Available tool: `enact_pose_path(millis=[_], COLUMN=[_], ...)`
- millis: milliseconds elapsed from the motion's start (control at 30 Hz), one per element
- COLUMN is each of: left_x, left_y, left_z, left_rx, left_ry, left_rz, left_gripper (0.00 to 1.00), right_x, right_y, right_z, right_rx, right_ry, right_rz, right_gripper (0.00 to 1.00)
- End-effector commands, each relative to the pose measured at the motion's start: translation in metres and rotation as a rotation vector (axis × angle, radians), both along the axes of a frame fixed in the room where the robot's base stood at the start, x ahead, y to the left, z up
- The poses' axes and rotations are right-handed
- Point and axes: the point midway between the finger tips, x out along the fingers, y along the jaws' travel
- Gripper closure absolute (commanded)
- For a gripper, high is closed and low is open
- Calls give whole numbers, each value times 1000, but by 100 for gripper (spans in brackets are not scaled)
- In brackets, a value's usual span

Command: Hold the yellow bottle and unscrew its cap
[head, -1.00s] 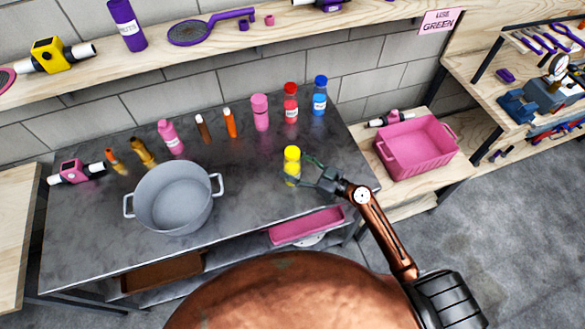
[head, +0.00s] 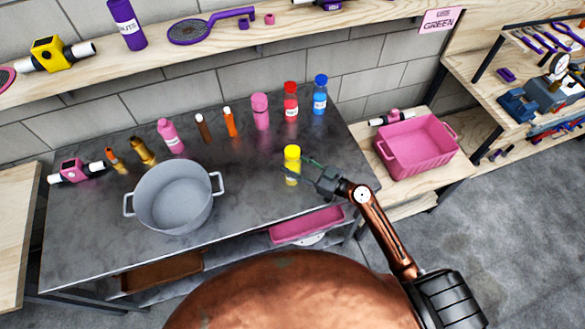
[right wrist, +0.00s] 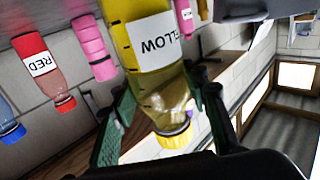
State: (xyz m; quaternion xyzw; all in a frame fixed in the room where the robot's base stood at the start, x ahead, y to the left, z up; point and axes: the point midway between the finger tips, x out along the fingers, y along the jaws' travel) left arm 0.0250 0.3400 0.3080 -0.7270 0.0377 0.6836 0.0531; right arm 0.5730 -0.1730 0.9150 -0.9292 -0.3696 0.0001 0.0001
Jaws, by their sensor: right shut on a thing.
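The yellow bottle (head: 292,168) stands upright on the dark table, right of centre, with its yellow cap (head: 292,151) on. My right gripper (head: 304,166) reaches it from the right and is shut on its upper body, below the cap. In the right wrist view, which is turned over, the bottle (right wrist: 155,50) shows its label, and its cap (right wrist: 176,136) points down in the picture. The green fingers of my right gripper (right wrist: 162,85) lie on both sides of the bottle, and the cap is free of them. My left gripper is not in view.
A grey pot (head: 175,195) stands on the table to the left. A row of bottles, including red (head: 290,103) and blue (head: 320,97), stands along the back. A pink crate (head: 416,146) is on the side bench. The table between pot and yellow bottle is clear.

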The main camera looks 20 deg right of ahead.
Motion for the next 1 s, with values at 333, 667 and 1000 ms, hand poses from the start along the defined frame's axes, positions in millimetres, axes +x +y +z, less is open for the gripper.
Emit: enact_pose_path(millis=[333,667,1000], left_x=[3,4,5], left_y=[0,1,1], left_z=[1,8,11], left_rx=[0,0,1], left_ry=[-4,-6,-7], left_rz=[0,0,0], left_gripper=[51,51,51], right_x=[0,-21,-97], right_y=[0,-1,-3], right_z=[5,57,110], right_rx=[0,-4,-2], right_ry=[-3,-5,1], right_rz=[0,1,1], right_gripper=[92,92,92])
